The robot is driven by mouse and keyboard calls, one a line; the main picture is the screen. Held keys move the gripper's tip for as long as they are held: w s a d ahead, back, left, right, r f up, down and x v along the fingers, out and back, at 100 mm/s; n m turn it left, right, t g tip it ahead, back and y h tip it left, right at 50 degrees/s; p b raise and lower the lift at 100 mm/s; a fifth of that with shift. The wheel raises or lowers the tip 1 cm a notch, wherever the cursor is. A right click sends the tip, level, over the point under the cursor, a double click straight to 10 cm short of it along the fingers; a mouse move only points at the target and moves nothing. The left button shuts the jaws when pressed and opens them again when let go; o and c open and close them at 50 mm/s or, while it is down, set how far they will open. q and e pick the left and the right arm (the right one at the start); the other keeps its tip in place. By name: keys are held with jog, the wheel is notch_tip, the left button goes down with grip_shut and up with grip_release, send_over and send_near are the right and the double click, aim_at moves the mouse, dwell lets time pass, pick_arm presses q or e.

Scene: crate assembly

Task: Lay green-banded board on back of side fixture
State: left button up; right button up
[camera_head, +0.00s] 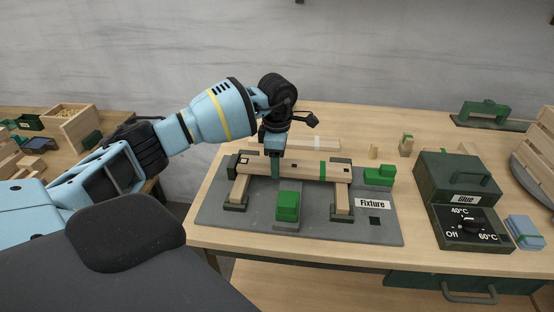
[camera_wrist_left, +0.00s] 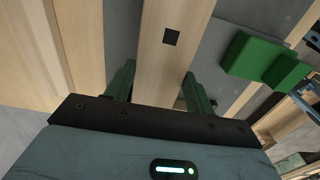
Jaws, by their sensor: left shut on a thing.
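The green-banded board (camera_head: 305,169) is a long pale wooden board with a green band right of its middle and dark marks. It lies crosswise over the back part of the side fixture (camera_head: 330,232), above two short wooden rails. I cannot tell whether it touches them. My left gripper (camera_head: 276,168) comes down from above and is shut on the board left of its middle. In the left wrist view the board (camera_wrist_left: 172,60) runs between the fingers of the gripper (camera_wrist_left: 160,88). My right gripper is not in view.
Green blocks (camera_head: 288,204) stand on the fixture's front middle and right (camera_head: 379,176). Another pale board (camera_head: 308,143) lies behind. A glue heater (camera_head: 460,190) stands to the right. A side table with a wooden box (camera_head: 83,131) is at the left.

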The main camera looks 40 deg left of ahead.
pick_arm(q)
jog(key=shift+f, duration=0.25)
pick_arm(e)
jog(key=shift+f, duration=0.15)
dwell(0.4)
pick_arm(q)
jog(key=o, duration=1.1)
jog(key=shift+r+p, duration=1.3)
jog(key=shift+r, duration=2.75)
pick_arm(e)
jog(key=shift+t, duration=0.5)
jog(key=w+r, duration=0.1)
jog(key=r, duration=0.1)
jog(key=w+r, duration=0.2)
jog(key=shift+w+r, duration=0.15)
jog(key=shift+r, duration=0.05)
